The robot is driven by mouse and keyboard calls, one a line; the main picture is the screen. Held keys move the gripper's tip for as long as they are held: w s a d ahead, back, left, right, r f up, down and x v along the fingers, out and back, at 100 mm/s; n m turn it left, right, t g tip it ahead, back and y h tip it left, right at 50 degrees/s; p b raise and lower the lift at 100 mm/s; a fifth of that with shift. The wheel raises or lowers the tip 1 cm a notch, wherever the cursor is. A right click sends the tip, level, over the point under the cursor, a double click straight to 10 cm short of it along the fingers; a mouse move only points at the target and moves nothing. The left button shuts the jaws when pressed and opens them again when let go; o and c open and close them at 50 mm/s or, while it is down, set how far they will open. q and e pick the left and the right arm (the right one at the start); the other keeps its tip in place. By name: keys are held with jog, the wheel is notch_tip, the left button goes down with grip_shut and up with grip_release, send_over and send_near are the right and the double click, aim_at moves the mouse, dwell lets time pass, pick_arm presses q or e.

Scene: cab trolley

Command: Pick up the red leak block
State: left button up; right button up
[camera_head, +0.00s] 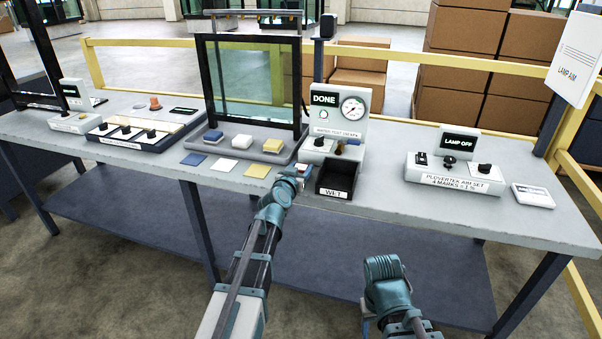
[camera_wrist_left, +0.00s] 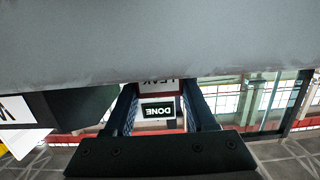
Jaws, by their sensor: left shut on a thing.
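The red leak block (camera_wrist_left: 160,87) shows in the left wrist view as a white label reading LEAK with red beside it, between my two fingers. In the head view only a small red and white bit of it (camera_head: 303,167) shows at the tip of my left arm. My left gripper (camera_wrist_left: 160,98) is shut on the block, and it also shows in the head view (camera_head: 300,171) at the table's front edge, just left of the black open bin (camera_head: 335,192). Much of the block is hidden by the gripper. My right arm is low in front of the table; its fingers do not show.
The tester with the DONE screen and gauge (camera_head: 338,115) stands behind the bin. Blue, white and yellow blocks sit on a grey tray (camera_head: 216,149) to the left, with coloured squares in front. The LAMP OFF unit (camera_head: 455,172) is at right, with clear tabletop between.

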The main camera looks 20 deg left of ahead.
aim_at(301, 167)
pick_arm(q)
grip_shut()
jog(key=shift+r, duration=0.15)
notch_tip(301, 167, up, 10)
jog(key=p, duration=1)
